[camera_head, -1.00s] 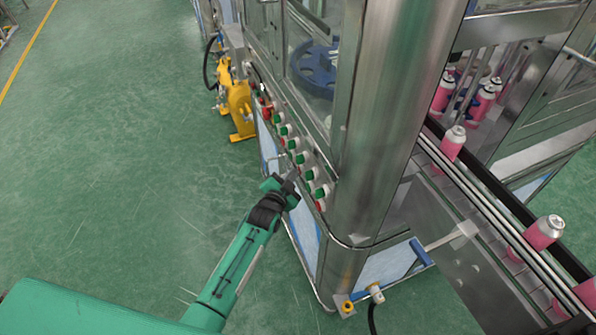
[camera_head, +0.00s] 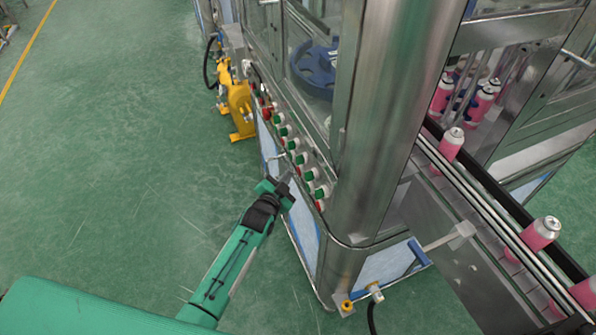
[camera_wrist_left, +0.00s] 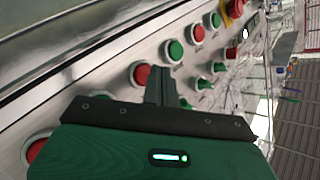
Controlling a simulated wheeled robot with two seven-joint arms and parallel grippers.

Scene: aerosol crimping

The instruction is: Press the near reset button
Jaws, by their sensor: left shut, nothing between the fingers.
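No label is readable, so I cannot tell which is the near reset button. My left gripper (camera_head: 286,177) is shut and empty, in front of the panel's lower part. In the left wrist view its shut fingers (camera_wrist_left: 160,78) lie beside a red button (camera_wrist_left: 140,73), with a green button (camera_wrist_left: 175,50) farther on. Another red button (camera_wrist_left: 38,148) is at lower left. Contact cannot be told. My right gripper is out of view.
A rounded steel column (camera_head: 385,130) stands right of the panel. A conveyor (camera_head: 480,205) with pink cans (camera_head: 541,233) runs along the right. A yellow fixture (camera_head: 238,108) stands beyond the panel. A blue-handled lever (camera_head: 419,252) juts out below the column. Green floor is open at left.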

